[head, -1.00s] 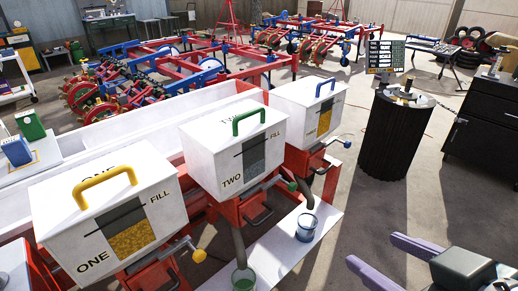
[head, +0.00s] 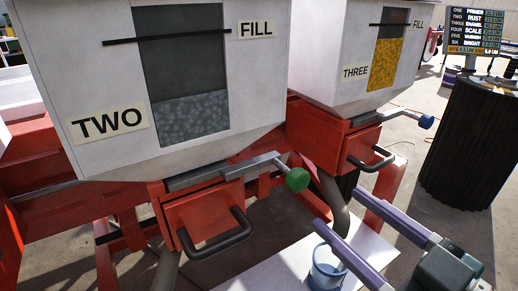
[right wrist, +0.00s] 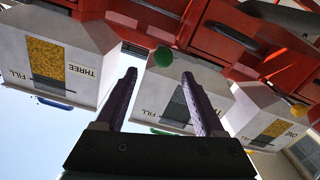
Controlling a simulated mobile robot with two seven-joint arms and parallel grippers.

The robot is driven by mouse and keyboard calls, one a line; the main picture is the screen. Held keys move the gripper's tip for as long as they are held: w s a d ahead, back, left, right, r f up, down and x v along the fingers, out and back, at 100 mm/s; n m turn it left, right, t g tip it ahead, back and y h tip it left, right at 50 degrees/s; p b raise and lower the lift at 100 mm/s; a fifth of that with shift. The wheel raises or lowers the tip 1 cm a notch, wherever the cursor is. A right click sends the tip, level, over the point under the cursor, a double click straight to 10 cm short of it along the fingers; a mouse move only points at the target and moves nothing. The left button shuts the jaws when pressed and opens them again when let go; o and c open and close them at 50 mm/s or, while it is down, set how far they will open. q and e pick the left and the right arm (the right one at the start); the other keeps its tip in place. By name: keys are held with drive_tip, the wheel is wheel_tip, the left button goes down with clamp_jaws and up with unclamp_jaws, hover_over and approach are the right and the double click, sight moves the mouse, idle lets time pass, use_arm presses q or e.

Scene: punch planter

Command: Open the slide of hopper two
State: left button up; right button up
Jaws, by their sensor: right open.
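Hopper two (head: 185,75) is a white box with a grey-filled window, on a red frame in the head view. Its slide (head: 225,171) is a grey bar under the box, ending in a green knob (head: 297,179) at the right. The knob also shows in the right wrist view (right wrist: 163,57), beyond and between the fingertips. How far the slide is drawn out I cannot tell. My right gripper (head: 354,208) is open and empty, right of the knob and apart from it, with purple fingers pointing toward the hopper. My left gripper is not in view.
Hopper three (head: 345,50), with its blue-knobbed slide (head: 425,121), stands to the right. A black handle (head: 220,240) juts out below hopper two's slide. A blue-rimmed cup (head: 325,268) stands on a white board (head: 270,270) beneath. A dark ribbed drum (head: 470,140) stands farther right.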

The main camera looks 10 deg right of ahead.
sight(303, 184)
drive_tip(key=b+x, duration=0.1)
drive_tip(key=x, duration=0.5)
drive_tip(key=b+x, duration=0.1)
drive_tip(key=x, duration=0.2)
drive_tip(key=shift+w+a+f+b, duration=0.15)
drive_tip(key=shift+w+a+b, duration=0.15)
drive_tip(key=shift+a, duration=0.1)
drive_tip(key=shift+s, duration=0.1)
drive_tip(key=shift+c, duration=0.2)
drive_tip(key=c, duration=0.4)
clamp_jaws()
